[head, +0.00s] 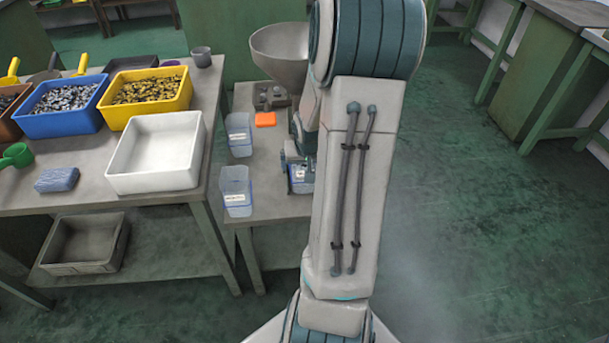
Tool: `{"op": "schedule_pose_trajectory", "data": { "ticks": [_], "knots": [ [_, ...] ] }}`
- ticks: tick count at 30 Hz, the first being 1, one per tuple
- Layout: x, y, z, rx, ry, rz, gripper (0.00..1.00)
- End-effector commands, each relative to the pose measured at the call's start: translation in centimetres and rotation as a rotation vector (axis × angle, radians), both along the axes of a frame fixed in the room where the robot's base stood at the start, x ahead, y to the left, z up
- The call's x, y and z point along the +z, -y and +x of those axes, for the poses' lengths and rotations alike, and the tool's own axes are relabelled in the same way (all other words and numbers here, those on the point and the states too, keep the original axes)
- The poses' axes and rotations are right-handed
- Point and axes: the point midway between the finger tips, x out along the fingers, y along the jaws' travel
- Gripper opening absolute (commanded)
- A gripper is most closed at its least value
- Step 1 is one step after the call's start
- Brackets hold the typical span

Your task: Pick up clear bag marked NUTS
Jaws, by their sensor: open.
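Three clear bluish bags or tubs with white labels stand on the narrow grey table. One bag (239,136) is at the left edge towards the back, and another bag (236,192) is nearer the front. The third bag (301,186) is to the right, partly hidden by my arm and gripper. The labels are too small to read, so I cannot tell which is marked NUTS. My gripper (298,164) is open at the third bag, over its upper part. My forearm hides much of it, and I cannot tell whether the fingers touch the bag.
An orange block (265,119) and a grey funnel (280,55) are farther back on the narrow table (268,211). The left table holds a white tray (155,153), a yellow bin (147,92), a blue bin (60,122) and a blue sponge-like block (57,179). Floor at right is clear.

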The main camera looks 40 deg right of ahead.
Motion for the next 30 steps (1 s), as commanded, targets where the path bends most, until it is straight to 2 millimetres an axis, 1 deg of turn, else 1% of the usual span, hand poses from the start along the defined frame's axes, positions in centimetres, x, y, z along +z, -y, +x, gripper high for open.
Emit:
{"op": "schedule_pose_trajectory", "data": {
  "ticks": [1,3,10,11,12,14,15,17,18,30],
  "knots": [
    [-0.71,0.02,0.23,0.002,-0.001,0.001,0.94],
    [-0.99,0.11,0.40,0.003,0.001,-0.001,0.94],
    [-0.98,0.18,0.42,0.001,0.002,-0.001,0.94],
    [-0.97,0.18,0.42,0.001,0.002,-0.001,0.88],
    [-0.97,0.18,0.41,0.002,0.000,-0.001,0.77],
    [-0.97,0.17,0.42,0.001,0.001,-0.001,0.60],
    [-0.97,0.17,0.40,0.001,0.001,-0.001,0.49],
    [-0.97,0.17,0.40,0.001,0.001,-0.001,0.32],
    [-0.97,0.17,0.40,0.001,0.001,-0.001,0.21],
    [-0.68,0.16,0.43,0.002,0.001,-0.002,0.20]
  ]
}}
